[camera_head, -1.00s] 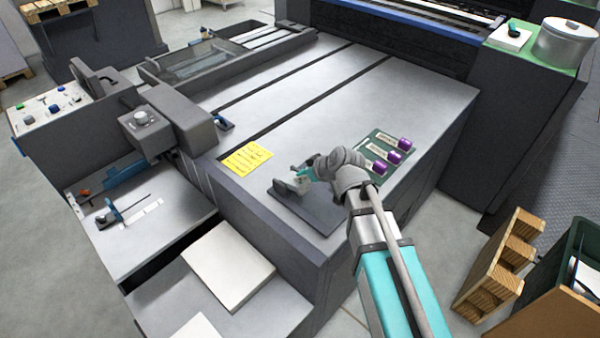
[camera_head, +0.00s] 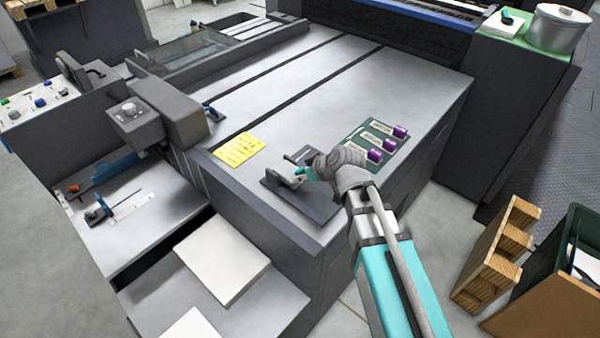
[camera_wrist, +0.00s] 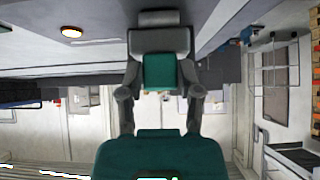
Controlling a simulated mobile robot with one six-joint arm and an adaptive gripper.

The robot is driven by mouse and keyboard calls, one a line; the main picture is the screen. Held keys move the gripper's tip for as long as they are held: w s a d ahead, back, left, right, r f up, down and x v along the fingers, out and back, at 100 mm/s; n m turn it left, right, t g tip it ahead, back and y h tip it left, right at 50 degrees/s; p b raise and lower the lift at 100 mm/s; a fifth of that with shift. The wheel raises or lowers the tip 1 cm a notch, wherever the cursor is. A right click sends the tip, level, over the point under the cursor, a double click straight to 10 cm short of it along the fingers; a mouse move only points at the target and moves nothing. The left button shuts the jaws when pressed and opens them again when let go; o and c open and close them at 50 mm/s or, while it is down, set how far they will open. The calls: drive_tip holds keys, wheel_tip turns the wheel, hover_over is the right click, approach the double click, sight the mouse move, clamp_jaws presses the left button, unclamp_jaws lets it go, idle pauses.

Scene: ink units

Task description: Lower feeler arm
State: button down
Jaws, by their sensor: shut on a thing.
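A small grey device stands on a dark plate (camera_head: 318,213) at the front edge of the press table. A grey upright piece (camera_head: 282,179) is at the plate's left, and a small teal part shows beside it. I take this to be the feeler arm; its exact angle is hard to read. My gripper (camera_head: 306,174) is at this device, low over the plate. In the wrist view, my gripper (camera_wrist: 160,98) has its two grey fingers closed in around a teal block (camera_wrist: 160,72) with a grey piece beyond it. My wrist hides part of the device.
A yellow note (camera_head: 239,149) lies left of the plate. A green card with several purple-capped tubes (camera_head: 375,155) lies to the right. A grey block with a knob (camera_head: 128,110) rises at the left. Wooden pallets (camera_head: 495,255) and a dark green bin stand right of my arm.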

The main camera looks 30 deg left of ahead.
drive_tip(key=shift+d+f, duration=0.1)
drive_tip(key=shift+c, duration=1.4)
unclamp_jaws()
drive_tip(key=shift+w, duration=0.1)
